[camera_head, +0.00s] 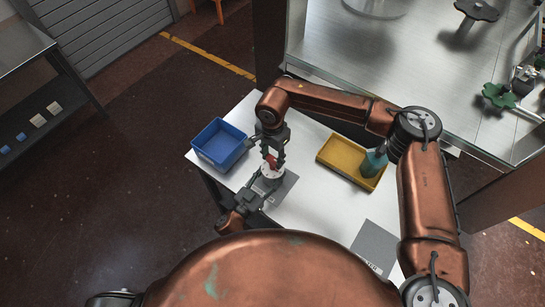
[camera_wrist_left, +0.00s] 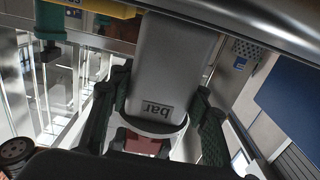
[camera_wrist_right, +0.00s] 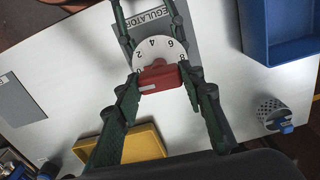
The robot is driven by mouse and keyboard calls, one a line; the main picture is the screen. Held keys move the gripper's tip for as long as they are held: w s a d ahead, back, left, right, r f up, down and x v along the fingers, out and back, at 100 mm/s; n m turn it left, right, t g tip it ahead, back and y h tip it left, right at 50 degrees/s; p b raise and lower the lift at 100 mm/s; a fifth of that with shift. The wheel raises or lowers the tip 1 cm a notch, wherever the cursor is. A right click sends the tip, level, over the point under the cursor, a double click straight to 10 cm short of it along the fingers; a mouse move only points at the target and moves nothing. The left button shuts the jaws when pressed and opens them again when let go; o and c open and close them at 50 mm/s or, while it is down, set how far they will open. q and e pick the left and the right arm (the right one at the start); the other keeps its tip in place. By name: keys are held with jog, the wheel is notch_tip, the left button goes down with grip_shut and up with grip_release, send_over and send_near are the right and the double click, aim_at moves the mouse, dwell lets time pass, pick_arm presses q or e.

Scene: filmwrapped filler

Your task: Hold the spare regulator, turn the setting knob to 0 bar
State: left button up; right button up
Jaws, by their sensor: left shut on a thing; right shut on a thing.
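The regulator has a grey body (camera_wrist_left: 172,70) marked "bar", a white dial (camera_wrist_right: 160,53) with numbers, and a red knob (camera_wrist_right: 160,78). In the head view the red knob (camera_head: 271,162) shows between the grippers, over the table. My left gripper (camera_head: 266,184) is shut on the regulator body; its fingers flank it in the left wrist view (camera_wrist_left: 158,115). My right gripper (camera_head: 277,150) comes from above, shut on the red knob; its fingers show on both sides of it in the right wrist view (camera_wrist_right: 161,92). I cannot tell exactly which number the knob marks.
A blue bin (camera_head: 219,144) stands left on the white table (camera_head: 317,195). A yellow tray (camera_head: 345,155) with a teal bottle (camera_head: 374,163) stands right. A grey mat (camera_head: 375,246) lies near the front right. A mesh cup (camera_wrist_right: 270,112) stands near the blue bin.

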aim_at(273, 158)
pick_arm(q)
jog(key=shift+s+f, duration=0.1)
pick_arm(e)
jog(key=shift+w+d+n, duration=0.15)
jog(key=shift+w+n, duration=0.1)
jog(key=shift+n, duration=0.25)
jog(key=o, duration=1.2)
jog(key=shift+s, duration=0.2)
jog(key=shift+c, duration=0.2)
notch_tip(273, 158, up, 12)
pick_arm(q)
jog(key=o, duration=1.5)
